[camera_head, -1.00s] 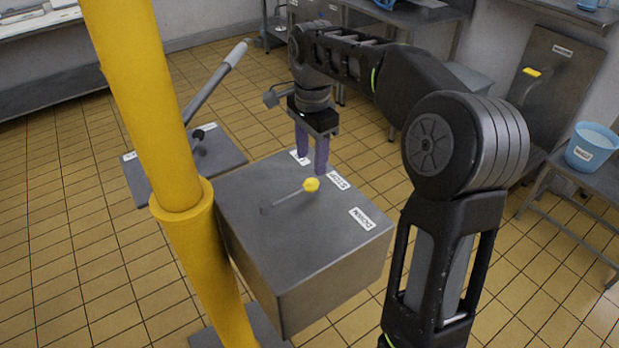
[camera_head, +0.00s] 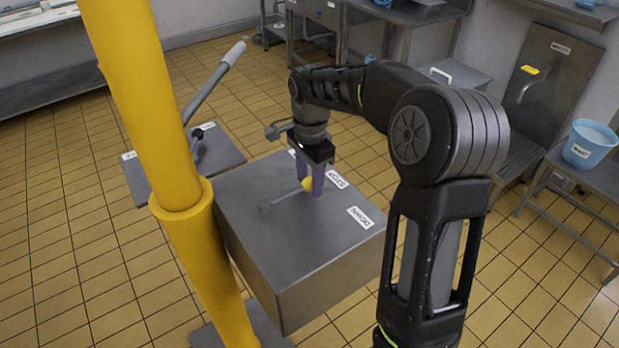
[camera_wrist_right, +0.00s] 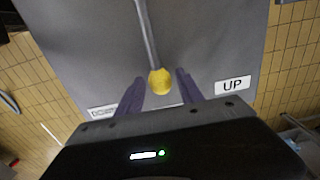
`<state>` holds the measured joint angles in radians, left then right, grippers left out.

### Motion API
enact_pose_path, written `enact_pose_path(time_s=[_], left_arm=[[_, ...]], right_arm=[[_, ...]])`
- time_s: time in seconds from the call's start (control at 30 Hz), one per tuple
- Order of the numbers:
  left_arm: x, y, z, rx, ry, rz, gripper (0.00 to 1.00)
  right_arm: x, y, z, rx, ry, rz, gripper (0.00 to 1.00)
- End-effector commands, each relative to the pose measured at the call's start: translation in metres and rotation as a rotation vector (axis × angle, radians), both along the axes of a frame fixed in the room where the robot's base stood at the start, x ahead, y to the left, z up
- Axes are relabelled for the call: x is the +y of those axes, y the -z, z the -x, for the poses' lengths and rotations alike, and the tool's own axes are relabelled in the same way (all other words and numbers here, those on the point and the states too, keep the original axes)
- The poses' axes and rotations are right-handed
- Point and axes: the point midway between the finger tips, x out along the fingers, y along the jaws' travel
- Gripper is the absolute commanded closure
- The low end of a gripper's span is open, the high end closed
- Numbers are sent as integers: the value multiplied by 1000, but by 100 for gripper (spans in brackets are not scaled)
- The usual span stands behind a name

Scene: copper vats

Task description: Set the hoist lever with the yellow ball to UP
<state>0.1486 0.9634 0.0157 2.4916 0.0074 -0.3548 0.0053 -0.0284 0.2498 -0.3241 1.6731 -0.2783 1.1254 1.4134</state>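The hoist lever is a thin grey rod (camera_head: 283,197) on top of a grey metal box (camera_head: 290,260), with a yellow ball (camera_head: 307,184) at its end. The rod points toward the STOP label (camera_head: 336,179); the DOWN label (camera_head: 360,217) is nearer the front. My right gripper (camera_head: 310,182) reaches down with its purple fingers on either side of the ball. In the right wrist view the ball (camera_wrist_right: 160,82) sits between the open fingers, with gaps on both sides. The UP label (camera_wrist_right: 232,84) is right of the fingers there; another label at left is partly hidden. My left gripper is out of view.
A yellow post (camera_head: 165,120) stands close at the box's left. A second plate (camera_head: 215,158) with a long grey handle (camera_head: 210,85) is behind it. Steel tables and a blue bucket (camera_head: 590,146) stand at right. Tiled floor is open at left.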

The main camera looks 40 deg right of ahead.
Motion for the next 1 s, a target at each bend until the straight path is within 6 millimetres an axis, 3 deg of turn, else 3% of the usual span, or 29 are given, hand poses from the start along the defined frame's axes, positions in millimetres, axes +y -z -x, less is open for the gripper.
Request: enact_pose_path(time_s=[0.5, 1.0], left_arm=[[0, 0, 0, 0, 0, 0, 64], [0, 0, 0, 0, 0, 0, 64]], right_arm=[[0, -1, 0, 0, 0, 0, 100], [0, -1, 0, -1, 0, 0, 100]])
